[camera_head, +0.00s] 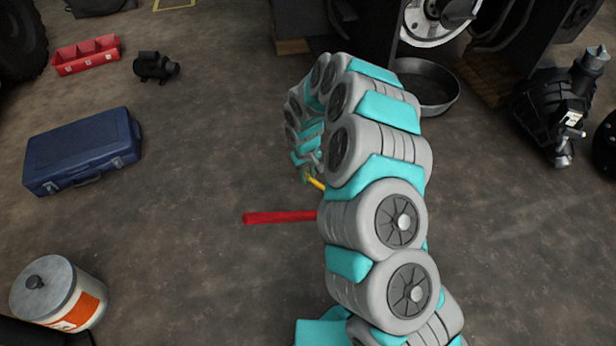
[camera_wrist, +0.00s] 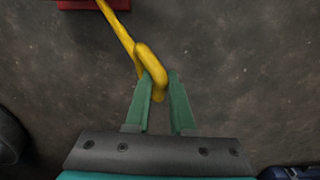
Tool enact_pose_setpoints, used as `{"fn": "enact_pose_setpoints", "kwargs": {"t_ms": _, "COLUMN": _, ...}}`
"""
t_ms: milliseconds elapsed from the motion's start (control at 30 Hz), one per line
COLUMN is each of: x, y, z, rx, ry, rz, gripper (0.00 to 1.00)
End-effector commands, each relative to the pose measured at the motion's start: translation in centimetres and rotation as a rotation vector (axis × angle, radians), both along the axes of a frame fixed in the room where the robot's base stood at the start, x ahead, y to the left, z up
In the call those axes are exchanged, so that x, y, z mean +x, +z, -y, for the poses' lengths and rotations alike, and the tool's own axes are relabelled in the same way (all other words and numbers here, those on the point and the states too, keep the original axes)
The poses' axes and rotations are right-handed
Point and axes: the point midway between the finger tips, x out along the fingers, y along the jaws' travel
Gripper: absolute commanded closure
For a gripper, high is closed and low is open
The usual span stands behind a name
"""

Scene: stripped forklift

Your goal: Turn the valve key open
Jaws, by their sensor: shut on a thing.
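The yellow valve key (camera_wrist: 120,32) is a thin rod with a thicker, bent end. In the wrist view it runs from the top left down to my gripper (camera_wrist: 162,84), whose green fingers are shut on the bent end. In the head view a short yellow piece (camera_head: 316,184) shows beside my gripper (camera_head: 308,172), mostly hidden by my arm. A red bar (camera_head: 280,217) lies just below it and passes behind my arm. A red part (camera_wrist: 92,4) also shows at the top of the wrist view, by the key's far end.
A blue toolbox (camera_head: 82,152), a red tray (camera_head: 86,55), a small black device (camera_head: 155,67) and a white canister (camera_head: 58,296) stand on the left. A round pan (camera_head: 440,105) and a dark mechanical part (camera_head: 545,110) stand at the right. The floor between is clear.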

Motion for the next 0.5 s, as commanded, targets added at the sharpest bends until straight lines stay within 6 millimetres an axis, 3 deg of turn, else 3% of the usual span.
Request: {"fn": "enact_pose_setpoints", "kwargs": {"t_ms": 500, "x": 0.16, "y": -0.11, "z": 0.32, "rx": 0.003, "ry": 0.041, "rz": -0.056, "gripper": 1.0}}
